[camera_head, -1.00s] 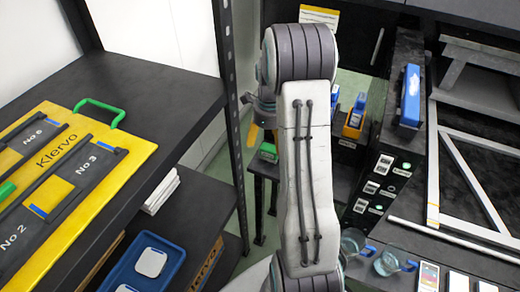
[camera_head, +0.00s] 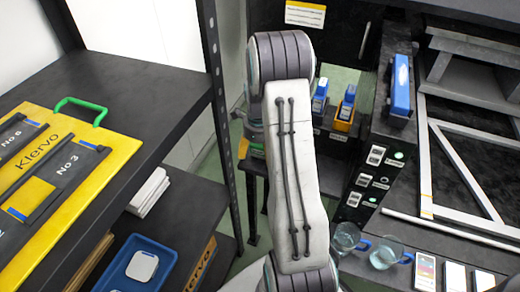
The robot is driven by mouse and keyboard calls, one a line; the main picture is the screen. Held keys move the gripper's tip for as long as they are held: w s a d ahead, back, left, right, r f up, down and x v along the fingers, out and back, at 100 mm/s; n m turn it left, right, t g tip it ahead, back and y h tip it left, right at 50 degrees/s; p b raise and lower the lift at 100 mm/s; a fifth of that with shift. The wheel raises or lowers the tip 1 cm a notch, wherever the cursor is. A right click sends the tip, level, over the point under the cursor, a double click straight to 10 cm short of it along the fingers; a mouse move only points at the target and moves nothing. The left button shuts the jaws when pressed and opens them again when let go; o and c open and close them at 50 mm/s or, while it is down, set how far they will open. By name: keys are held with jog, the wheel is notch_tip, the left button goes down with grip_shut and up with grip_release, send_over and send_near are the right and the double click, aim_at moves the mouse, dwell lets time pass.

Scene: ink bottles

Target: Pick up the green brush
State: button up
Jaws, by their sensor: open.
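I cannot make out a green brush in this view. My own pale grey arm (camera_head: 293,165) stands across the middle and covers part of the dark bench behind it. My gripper does not show clearly; it is hidden behind the arm link. A small orange-yellow piece (camera_head: 243,148) shows just left of the arm, and I cannot tell what it belongs to.
Left, a black shelf holds a yellow Klervo board (camera_head: 105,172) with a green handle (camera_head: 80,108). A blue tray (camera_head: 160,250) sits below. Blue-topped bottles (camera_head: 345,103), a blue device (camera_head: 401,85) and glass beakers (camera_head: 386,252) are right of the arm.

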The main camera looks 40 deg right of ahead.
jog(key=shift+c, duration=0.2)
jog(key=c, duration=1.2)
jog(key=shift+c, duration=0.2)
notch_tip(320, 180, up, 10)
jog(key=p, duration=0.2)
jog(key=shift+p, duration=0.3)
jog(key=o, duration=0.5)
jog(key=c, duration=0.5)
jog(key=shift+a, duration=0.1)
